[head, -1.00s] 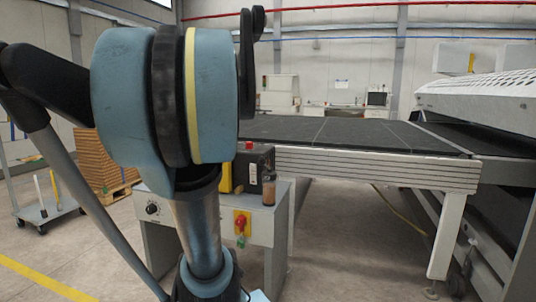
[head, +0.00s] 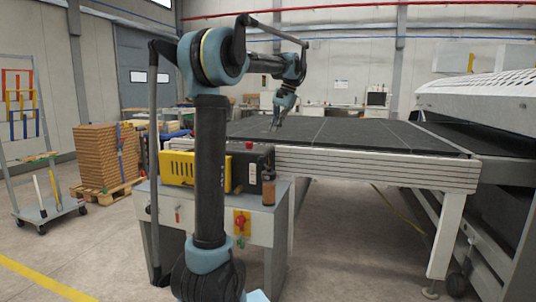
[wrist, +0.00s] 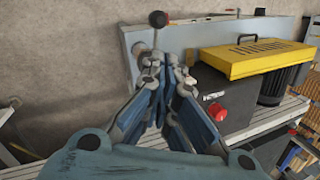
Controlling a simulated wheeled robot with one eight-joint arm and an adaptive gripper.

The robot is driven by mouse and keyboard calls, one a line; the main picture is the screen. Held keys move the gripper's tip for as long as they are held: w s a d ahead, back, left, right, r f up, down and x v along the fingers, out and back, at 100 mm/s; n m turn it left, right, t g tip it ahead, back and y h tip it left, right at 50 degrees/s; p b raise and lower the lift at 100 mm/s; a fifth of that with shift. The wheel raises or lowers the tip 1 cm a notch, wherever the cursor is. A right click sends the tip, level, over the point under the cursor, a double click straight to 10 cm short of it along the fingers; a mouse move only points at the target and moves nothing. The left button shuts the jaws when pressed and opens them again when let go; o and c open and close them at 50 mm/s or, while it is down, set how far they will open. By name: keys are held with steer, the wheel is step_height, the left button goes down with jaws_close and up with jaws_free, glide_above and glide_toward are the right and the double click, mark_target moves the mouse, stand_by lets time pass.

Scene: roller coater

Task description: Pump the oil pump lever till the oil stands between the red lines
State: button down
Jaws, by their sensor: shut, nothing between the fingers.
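My gripper (head: 275,124) is raised at the far side of the machine cabinet, over the dark conveyor bed in the head view. In the wrist view my gripper (wrist: 163,62) is shut and empty. A lever with a dark ball knob (wrist: 158,18) on a grey rod shows just beyond the fingertips; I cannot tell whether they touch it. The oil pump reservoir (head: 268,190), a small clear cup with brown oil, sits at the cabinet's right front corner. The red lines are too small to make out. The lever is not clear in the head view.
A yellow vented cover (head: 180,168) stands on the cabinet; it also shows in the wrist view (wrist: 255,60). A red button (head: 249,145) tops the dark box beside it. A red-yellow switch (head: 241,222) is on the front. The conveyor bed (head: 350,136) lies behind.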

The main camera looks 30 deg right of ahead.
steer(key=d, duration=0.2)
steer(key=s+d, duration=0.1)
steer(key=shift+d+r+m, duration=0.25)
steer(key=shift+d+m, duration=0.05)
steer(key=shift+w, duration=0.1)
glide_above(265, 164)
steer(key=s+d, duration=0.1)
steer(key=s, duration=0.1)
step_height(265, 164, down, 12)
steer(key=shift+r, duration=0.2)
steer(key=shift+d+f, duration=0.1)
